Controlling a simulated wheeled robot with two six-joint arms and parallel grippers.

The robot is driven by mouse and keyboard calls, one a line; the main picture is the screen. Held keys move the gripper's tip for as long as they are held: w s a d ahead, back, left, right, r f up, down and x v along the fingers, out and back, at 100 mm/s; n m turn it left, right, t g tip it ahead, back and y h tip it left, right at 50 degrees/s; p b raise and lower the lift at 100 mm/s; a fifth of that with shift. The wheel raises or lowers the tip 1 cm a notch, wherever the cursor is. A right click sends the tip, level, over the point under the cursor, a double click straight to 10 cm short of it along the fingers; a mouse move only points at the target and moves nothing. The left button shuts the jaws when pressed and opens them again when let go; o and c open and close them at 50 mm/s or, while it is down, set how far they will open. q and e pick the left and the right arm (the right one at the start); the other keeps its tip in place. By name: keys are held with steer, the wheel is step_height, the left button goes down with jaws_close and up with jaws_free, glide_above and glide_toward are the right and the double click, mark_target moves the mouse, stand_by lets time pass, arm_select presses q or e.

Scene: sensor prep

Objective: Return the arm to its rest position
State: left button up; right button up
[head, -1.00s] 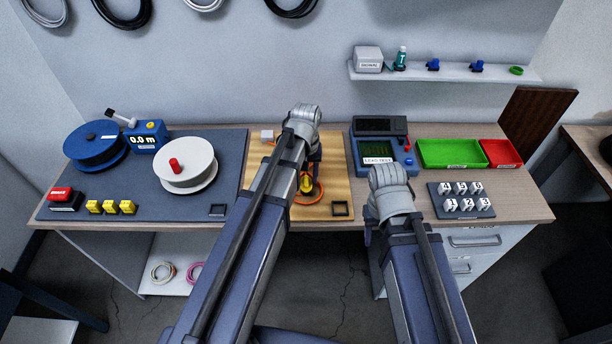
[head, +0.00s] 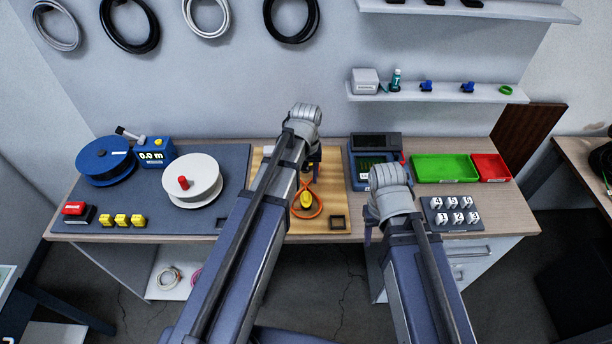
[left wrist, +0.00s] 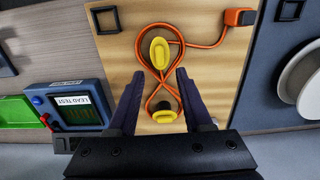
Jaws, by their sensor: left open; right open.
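My left gripper (head: 311,170) is over the wooden board (head: 333,185) at the middle of the bench. In the left wrist view, my left gripper (left wrist: 158,74) is open, its two fingers spread and nothing held. Below it on the board lies an orange lead (left wrist: 192,45) in a crossed loop, with a yellow piece (left wrist: 159,53) inside the loop and another yellow piece (left wrist: 164,117) between the fingers in the picture. My right gripper (head: 369,228) is by the bench's front edge, partly hidden behind its arm; nothing shows in it.
Left of the board are a blue reel (head: 104,163), a white reel (head: 200,178) and yellow blocks (head: 121,220). Right of it are the lead tester (head: 372,158), a green bin (head: 443,168), a red bin (head: 490,167) and a rack of white blocks (head: 455,216). A shelf (head: 440,93) hangs behind.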

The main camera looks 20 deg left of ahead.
arm_select(q)
steer(key=shift+s+d+f, duration=0.1)
steer(key=shift+s+d, duration=0.1)
steer(key=shift+s, duration=0.05)
steer(key=s+d+f+m+y+b, duration=0.1)
steer(key=s+d+f+m+b, duration=0.1)
steer(key=s+d+m, duration=0.5)
steer(key=s+d+b, duration=0.1)
steer(key=s+d, duration=0.2)
steer(key=s, duration=0.4)
steer(key=shift+d+f, duration=0.15)
steer(key=shift+f, duration=0.2)
